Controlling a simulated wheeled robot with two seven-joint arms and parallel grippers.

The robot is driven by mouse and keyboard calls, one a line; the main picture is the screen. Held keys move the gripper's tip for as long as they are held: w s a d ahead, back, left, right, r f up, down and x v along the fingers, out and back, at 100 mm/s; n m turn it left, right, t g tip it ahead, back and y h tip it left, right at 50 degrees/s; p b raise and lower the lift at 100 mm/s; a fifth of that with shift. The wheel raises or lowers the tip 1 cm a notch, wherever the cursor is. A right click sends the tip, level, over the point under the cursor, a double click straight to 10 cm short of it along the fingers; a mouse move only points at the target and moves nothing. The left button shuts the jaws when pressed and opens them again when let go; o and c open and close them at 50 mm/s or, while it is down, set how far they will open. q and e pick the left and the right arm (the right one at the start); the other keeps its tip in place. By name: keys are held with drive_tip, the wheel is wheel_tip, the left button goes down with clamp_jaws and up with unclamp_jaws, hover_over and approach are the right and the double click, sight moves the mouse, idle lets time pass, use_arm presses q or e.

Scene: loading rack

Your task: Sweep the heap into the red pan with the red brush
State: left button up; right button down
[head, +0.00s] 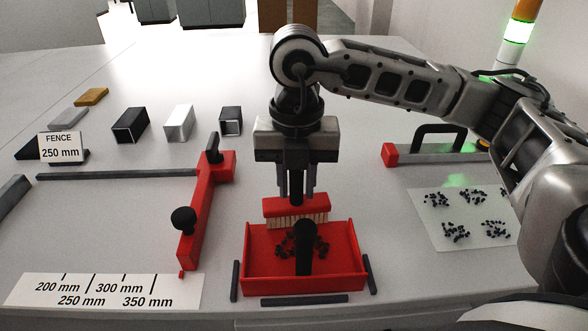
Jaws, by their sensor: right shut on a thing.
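The red brush (296,207) with pale bristles is upright at the back of the red pan, bristles down. My right gripper (297,190) is shut on the brush's dark handle from above. The red pan (259,278) sits near the table's front edge, with a black upright handle in front of its middle. Dark bits of the heap (287,246) lie inside the pan, partly hidden by that handle. More dark bits (455,231) lie in several small clusters on a pale sheet at the right. My left gripper is not in view.
Dark strips border the pan's left, right and front. A red fence piece (194,225) with black knobs stands left of the pan, by a marked scale (105,291). Several tube pieces (179,122) stand behind. A red-ended tool (431,152) lies behind the pale sheet (486,205).

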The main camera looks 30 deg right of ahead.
drive_tip(key=shift+w+r+p, duration=0.15)
drive_tip(key=shift+r+p, duration=1.3)
drive_tip(key=shift+r, duration=1.15)
